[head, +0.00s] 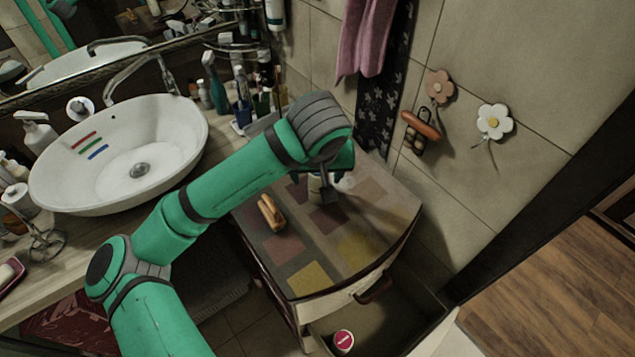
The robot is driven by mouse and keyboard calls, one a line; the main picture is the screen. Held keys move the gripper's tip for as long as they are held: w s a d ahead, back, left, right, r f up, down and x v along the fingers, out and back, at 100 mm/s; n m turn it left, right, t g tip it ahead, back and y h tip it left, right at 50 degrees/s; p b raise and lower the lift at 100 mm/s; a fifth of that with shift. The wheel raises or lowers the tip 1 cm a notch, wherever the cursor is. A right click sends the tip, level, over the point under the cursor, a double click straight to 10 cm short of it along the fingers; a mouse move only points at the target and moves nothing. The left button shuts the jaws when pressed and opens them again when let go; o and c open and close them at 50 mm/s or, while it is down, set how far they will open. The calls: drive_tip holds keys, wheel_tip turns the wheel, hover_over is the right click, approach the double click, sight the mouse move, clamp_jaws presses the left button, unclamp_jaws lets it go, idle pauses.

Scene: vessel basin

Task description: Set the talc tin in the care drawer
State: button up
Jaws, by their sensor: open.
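A small round tin with a pink-red lid and a white mark (343,341) sits inside the open drawer (400,315), near its left side; I take it to be the talc tin, though its label is too small to read. The drawer is pulled out low at the cabinet's front. My gripper (325,187) is open above the back of the cabinet top, apart from the drawer. A small pale container (315,187) stands right at the gripper, partly hidden by it; I cannot tell whether they touch.
The patchwork cabinet top (300,250) holds a wooden brush-like item (271,213). A white basin (120,155) and crowded counter lie left. A pink towel (365,40) and flower hooks (494,122) hang on the wall behind. The front part of the cabinet top is clear.

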drive_tip(key=x, duration=0.4)
drive_tip(key=shift+d+f, duration=0.25)
drive_tip(key=shift+f, duration=0.2)
drive_tip(key=c, duration=1.4)
drive_tip(key=shift+r, duration=0.15)
